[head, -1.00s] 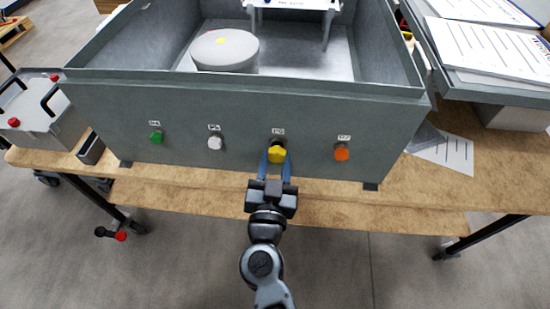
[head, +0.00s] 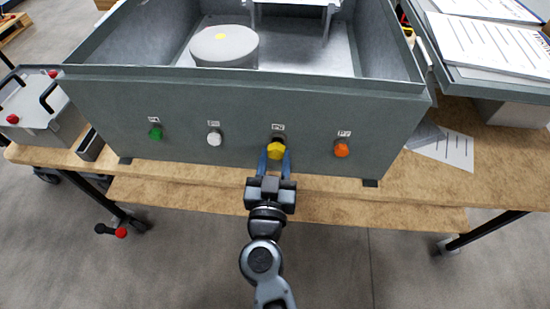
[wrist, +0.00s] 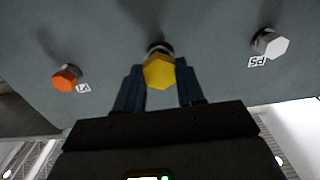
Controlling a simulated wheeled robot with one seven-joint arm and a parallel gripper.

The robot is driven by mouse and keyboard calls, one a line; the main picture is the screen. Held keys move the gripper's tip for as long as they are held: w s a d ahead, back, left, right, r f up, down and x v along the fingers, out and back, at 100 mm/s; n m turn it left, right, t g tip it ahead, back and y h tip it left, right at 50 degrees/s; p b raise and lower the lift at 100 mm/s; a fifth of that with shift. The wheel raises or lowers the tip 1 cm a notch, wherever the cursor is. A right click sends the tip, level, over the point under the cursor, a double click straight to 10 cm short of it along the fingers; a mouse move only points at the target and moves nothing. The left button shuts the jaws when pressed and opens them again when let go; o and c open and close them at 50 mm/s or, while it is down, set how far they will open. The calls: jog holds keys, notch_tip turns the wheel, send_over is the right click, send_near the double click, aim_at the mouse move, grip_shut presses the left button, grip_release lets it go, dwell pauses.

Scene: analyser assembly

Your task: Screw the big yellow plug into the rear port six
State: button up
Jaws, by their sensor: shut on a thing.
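The big yellow plug (head: 276,150) has a hexagonal head and sits at the labelled port, the third from the left on the grey box's near wall. In the wrist view the yellow plug (wrist: 159,72) is roughly square to the wall, with a short dark and metallic stretch between head and wall. How deep its thread sits cannot be told. The port's opening is hidden behind the plug. My gripper (head: 275,161) has its blue fingers on both sides of the yellow head, shut on it. The wrist view also shows my gripper (wrist: 159,85) with the head between its fingers.
On the same wall are a green plug (head: 155,133), a white plug (head: 214,138) to the left and an orange plug (head: 341,150) to the right. The grey box (head: 110,110) stands on a wooden bench (head: 430,200). Clear floor lies in front.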

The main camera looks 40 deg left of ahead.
jog(key=shift+w+a, duration=0.35)
jog(key=shift+w, duration=0.25)
dwell(1.5)
jog(key=o, duration=0.6)
jog(key=shift+c, duration=0.2)
jog(key=c, duration=0.6)
jog(key=shift+o, duration=0.2)
jog(key=m, duration=0.6)
jog(key=m+b, duration=0.1)
jog(key=m, duration=0.4)
jog(key=m+b, duration=0.1)
jog(key=m, duration=0.6)
jog(key=shift+m+b, duration=0.3)
jog(key=shift+b, duration=0.05)
jog(key=m+b, duration=0.1)
jog(key=m, duration=0.4)
jog(key=shift+a+r+m, duration=0.1)
jog(key=shift+m, duration=0.2)
